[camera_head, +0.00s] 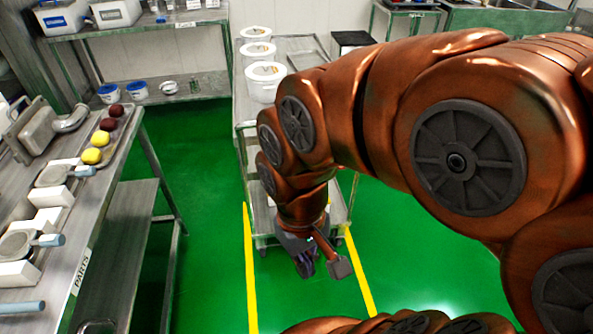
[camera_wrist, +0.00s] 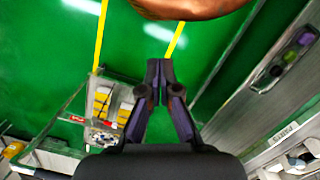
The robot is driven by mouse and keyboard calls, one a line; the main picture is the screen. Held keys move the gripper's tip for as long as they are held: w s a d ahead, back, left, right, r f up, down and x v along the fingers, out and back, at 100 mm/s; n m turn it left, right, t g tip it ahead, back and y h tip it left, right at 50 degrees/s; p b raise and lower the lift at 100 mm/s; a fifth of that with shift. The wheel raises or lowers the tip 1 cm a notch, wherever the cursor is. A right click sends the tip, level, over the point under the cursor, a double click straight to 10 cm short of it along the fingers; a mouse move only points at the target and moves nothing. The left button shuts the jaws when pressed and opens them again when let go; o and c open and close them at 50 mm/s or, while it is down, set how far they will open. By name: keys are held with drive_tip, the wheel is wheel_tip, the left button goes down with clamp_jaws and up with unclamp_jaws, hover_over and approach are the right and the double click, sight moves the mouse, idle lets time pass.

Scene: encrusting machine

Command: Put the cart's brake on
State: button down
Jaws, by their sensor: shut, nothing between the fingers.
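The metal cart (camera_head: 305,46) stands in the middle of the head view, with white lidded buckets (camera_head: 265,82) along its top. Its lower shelf and front legs show partly below. My arm covers much of its right side and front. I cannot make out a brake lever or pedal on it. My gripper (camera_head: 305,268) hangs low in front of the cart's near end, pointing down toward the floor. In the wrist view my gripper (camera_wrist: 160,80) has its two fingertips together, with nothing between them and green floor behind.
Yellow floor lines (camera_head: 250,270) run on both sides of my gripper. A parts table (camera_head: 128,140) with pots and coloured balls stands left. A shelf unit (camera_head: 165,28) stands at the back left. Green floor is open between table and cart.

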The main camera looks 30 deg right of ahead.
drive_tip(key=w+d+f+t+b, duration=0.2)
drive_tip(key=w+d+f+b, duration=0.15)
drive_tip(key=w, duration=0.55)
drive_tip(key=w+d+f+m+t+b, duration=0.1)
drive_tip(key=w+d+f+b, duration=0.3)
drive_tip(key=w, duration=0.6)
drive_tip(key=w+d+f+t+b, duration=0.1)
drive_tip(key=w+f+t+b, duration=0.1)
drive_tip(key=w+b, duration=0.5)
drive_tip(key=w+d+f+m+t+h+b, duration=0.1)
drive_tip(key=w+d+f+m+b, duration=0.1)
drive_tip(key=w+d+f, duration=0.2)
drive_tip(key=w+d+f+m+t+h+b, duration=0.1)
drive_tip(key=w+d+f, duration=0.3)
drive_tip(key=w+d, duration=0.7)
drive_tip(key=d+b, duration=0.1)
drive_tip(key=d, duration=0.2)
drive_tip(key=shift+w+f+m+t+b, duration=0.3)
drive_tip(key=shift+m+b, duration=0.1)
drive_tip(key=x, duration=0.8)
drive_tip(key=shift+w+d+f, duration=0.1)
drive_tip(key=shift+w+f, duration=0.05)
drive_tip(key=shift+f, duration=2.6)
drive_tip(key=shift+f+h+b, duration=0.15)
drive_tip(key=shift+h+b, duration=0.15)
drive_tip(key=shift+b, duration=0.05)
